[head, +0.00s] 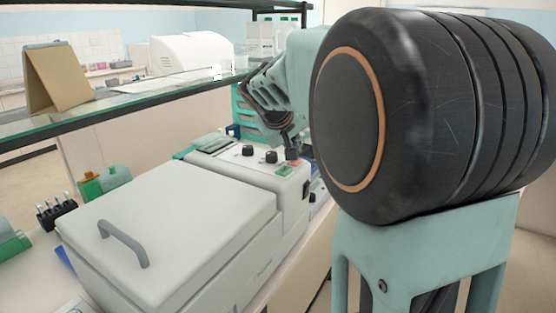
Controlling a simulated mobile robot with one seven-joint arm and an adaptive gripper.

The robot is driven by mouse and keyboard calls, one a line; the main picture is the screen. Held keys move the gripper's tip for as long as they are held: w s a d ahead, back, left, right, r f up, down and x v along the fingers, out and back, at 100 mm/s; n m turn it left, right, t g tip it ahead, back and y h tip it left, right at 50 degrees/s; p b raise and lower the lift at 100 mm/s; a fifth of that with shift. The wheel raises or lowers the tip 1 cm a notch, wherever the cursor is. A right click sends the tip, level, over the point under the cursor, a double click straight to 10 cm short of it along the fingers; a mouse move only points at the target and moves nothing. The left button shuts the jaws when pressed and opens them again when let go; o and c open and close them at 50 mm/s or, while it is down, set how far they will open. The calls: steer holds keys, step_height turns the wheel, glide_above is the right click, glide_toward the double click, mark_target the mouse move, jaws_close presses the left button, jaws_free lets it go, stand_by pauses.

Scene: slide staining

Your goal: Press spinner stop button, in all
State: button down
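The spinner is a white bench machine with a closed lid (175,235) and a grey handle (124,243). Its control panel (235,163) at the back right carries dark knobs (248,151), a small display (213,146) and a green and a red button patch (286,170) near its right corner. My gripper (291,154) points down at this corner, its tips just above or at the coloured buttons. The tips look together, with nothing held. Whether they touch a button cannot be told.
A glass shelf (130,112) runs above the bench on the left, bearing a tan folded board (57,78). A dark rack (55,212) and green-and-orange bottles (90,185) stand left of the spinner. My arm blocks the right side.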

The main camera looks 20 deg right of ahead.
steer(key=shift+r+p, duration=1.8)
steer(key=shift+r, duration=0.75)
steer(key=shift+f, duration=0.1)
